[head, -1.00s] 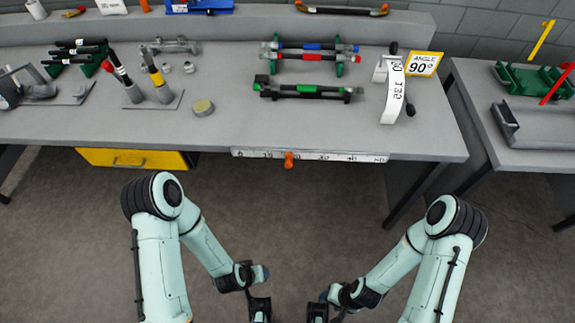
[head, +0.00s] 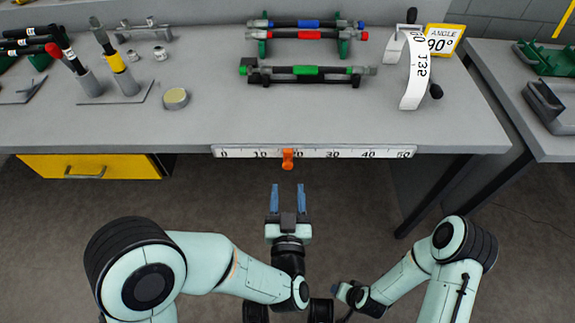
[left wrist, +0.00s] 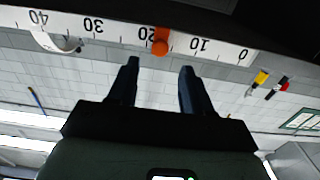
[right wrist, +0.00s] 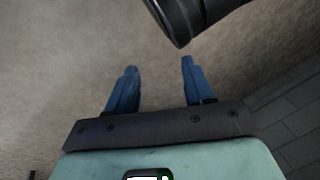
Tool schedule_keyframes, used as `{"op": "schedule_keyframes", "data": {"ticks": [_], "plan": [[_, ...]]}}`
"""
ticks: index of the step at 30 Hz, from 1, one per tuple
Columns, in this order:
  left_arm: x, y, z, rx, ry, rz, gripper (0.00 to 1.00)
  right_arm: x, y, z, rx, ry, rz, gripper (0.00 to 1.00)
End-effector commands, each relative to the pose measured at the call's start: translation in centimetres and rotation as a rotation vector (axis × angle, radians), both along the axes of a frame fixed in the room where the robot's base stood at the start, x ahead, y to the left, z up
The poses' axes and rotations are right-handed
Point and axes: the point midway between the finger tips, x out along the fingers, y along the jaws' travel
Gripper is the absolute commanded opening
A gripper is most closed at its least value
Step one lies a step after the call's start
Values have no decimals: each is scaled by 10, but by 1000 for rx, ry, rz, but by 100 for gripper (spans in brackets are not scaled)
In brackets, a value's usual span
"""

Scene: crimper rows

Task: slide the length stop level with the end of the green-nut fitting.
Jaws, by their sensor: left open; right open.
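The orange length stop (head: 288,158) sits on the white ruler (head: 345,153) along the bench's front edge, a little short of the 20 mark. It also shows in the left wrist view (left wrist: 160,42). The fitting with the green nut (head: 305,71) lies left to right on a dark holder on the bench, behind the ruler. My left gripper (head: 288,187) is open and empty, its fingers pointing at the stop from just in front, apart from it. In the left wrist view the stop appears between and beyond the fingertips. My right gripper (right wrist: 157,68) is open and empty, low over the floor.
Behind the green-nut fitting, red (head: 295,35) and blue (head: 297,22) fittings lie on a green rack. A curved white scale (head: 415,80) and yellow angle sign (head: 443,41) stand to the right. A yellow drawer (head: 90,166) is below left.

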Motion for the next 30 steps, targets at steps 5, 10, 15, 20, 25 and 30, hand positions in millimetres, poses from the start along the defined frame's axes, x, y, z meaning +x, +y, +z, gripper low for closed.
{"op": "schedule_keyframes", "data": {"ticks": [5,10,15,20,25,30], "plan": [[40,1,1,-1,-2,3,50,-10,-2,-9,2,32,-1,52],[68,1,0,0,-1,1,50,-18,-3,-16,2,60,-4,52],[84,0,0,1,0,0,50,-23,-3,-20,4,78,-3,52],[87,0,1,1,0,-1,50,-25,-3,-21,5,83,-5,52],[87,0,1,1,1,-1,50,-24,-4,-21,5,83,-5,52],[87,0,1,1,1,-1,1,-24,-3,-21,4,82,-4,52]]}}
